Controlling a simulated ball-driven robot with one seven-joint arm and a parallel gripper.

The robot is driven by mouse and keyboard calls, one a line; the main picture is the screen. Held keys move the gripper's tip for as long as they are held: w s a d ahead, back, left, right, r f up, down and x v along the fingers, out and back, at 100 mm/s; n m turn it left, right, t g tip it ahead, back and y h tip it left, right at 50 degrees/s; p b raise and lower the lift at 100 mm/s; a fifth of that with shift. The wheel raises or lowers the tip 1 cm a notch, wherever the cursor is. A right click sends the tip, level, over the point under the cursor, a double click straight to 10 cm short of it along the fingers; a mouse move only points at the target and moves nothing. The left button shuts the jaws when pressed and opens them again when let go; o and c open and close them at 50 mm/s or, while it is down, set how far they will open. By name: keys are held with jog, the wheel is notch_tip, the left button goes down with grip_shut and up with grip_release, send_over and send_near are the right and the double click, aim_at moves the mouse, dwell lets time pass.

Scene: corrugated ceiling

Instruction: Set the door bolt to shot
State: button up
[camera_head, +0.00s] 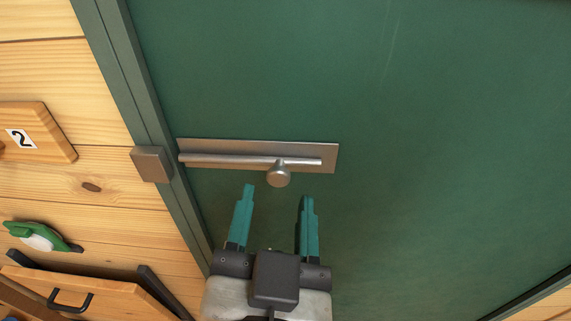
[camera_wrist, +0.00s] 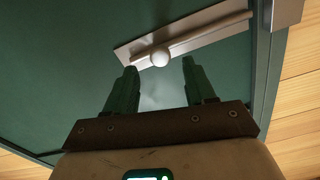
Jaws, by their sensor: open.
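The door bolt is a metal rod (camera_head: 225,160) lying along a flat metal plate (camera_head: 328,148) on a green door (camera_head: 420,130). A round knob (camera_head: 279,177) sticks out from the rod toward its right part. The rod's left end is near the door's edge, apart from the square metal keeper (camera_head: 152,164) on the frame. My gripper (camera_head: 276,192) is open and empty, its teal fingers pointing up just below the knob. In the wrist view the knob (camera_wrist: 160,57) shows beyond and between the open fingertips (camera_wrist: 158,64), not visibly touching them.
The green door frame (camera_head: 128,85) runs down left of the bolt. On the wooden wall are a board marked 2 (camera_head: 50,133), a green and white object (camera_head: 38,238) and a wooden drawer with a black handle (camera_head: 70,300). The door's right side is clear.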

aim_at(278, 180)
jog(key=w+p, duration=0.1)
jog(key=w, duration=0.4)
jog(key=shift+w, duration=0.35)
grip_shut()
dwell(0.4)
